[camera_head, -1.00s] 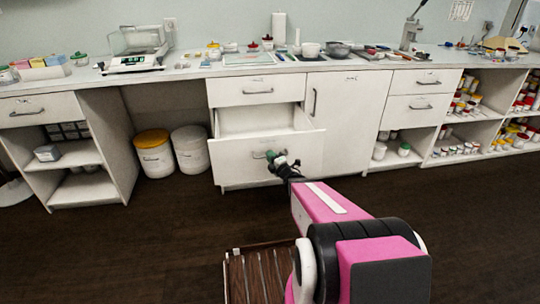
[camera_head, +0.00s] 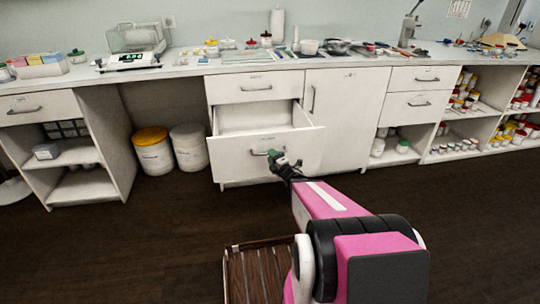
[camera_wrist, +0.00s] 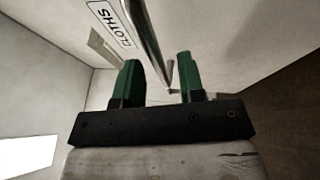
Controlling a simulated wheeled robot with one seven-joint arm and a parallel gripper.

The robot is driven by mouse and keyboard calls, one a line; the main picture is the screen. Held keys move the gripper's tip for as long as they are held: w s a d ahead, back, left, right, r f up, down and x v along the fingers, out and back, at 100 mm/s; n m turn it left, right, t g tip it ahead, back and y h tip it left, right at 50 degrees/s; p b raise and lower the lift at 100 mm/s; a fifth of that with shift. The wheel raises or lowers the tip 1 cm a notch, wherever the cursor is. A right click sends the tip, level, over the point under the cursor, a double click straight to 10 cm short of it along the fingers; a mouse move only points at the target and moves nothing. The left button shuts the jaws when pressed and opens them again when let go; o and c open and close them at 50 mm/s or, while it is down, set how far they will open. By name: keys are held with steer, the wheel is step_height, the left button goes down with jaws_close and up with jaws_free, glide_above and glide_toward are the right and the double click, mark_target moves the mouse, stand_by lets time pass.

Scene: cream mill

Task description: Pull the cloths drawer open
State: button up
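The cloths drawer (camera_head: 230,160) is the large lower drawer left of the cupboard door. It stands well out from the cabinet, with its empty-looking inside showing. Its label (camera_wrist: 112,22) reads CLOTHS in the wrist view. My gripper (camera_head: 276,158) is at the right part of the drawer's bar handle (camera_head: 258,153). In the wrist view my gripper (camera_wrist: 160,82) has its two green fingers spread wide apart. The handle bar (camera_wrist: 146,40) runs down into the gap between them, with clear space on either side. I see no finger pressing on the bar.
A shut drawer (camera_head: 255,88) is above, and a shut cupboard door (camera_head: 342,115) is to the right. Two white bins, one with a yellow lid (camera_head: 150,137), stand left under the counter.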

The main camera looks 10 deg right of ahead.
steer(key=v, duration=0.8)
steer(key=shift+s, duration=0.25)
steer(key=shift+d, duration=0.1)
steer(key=w+d+f+m+g+h, duration=0.35)
steer(key=m+g+h, duration=0.45)
steer(key=m, duration=0.6)
steer(key=s+a+r+m+g, duration=0.1)
steer(key=s+a+m+g, duration=0.2)
steer(key=s+m+g, duration=0.1)
steer(key=s+a+r+m+g, duration=0.1)
steer(key=s+a+m+g, duration=0.3)
steer(key=s, duration=0.5)
steer(key=shift+s+a+r+m+g, duration=0.2)
steer(key=shift+a+m+g, duration=0.15)
steer(key=shift+m+g, duration=0.6)
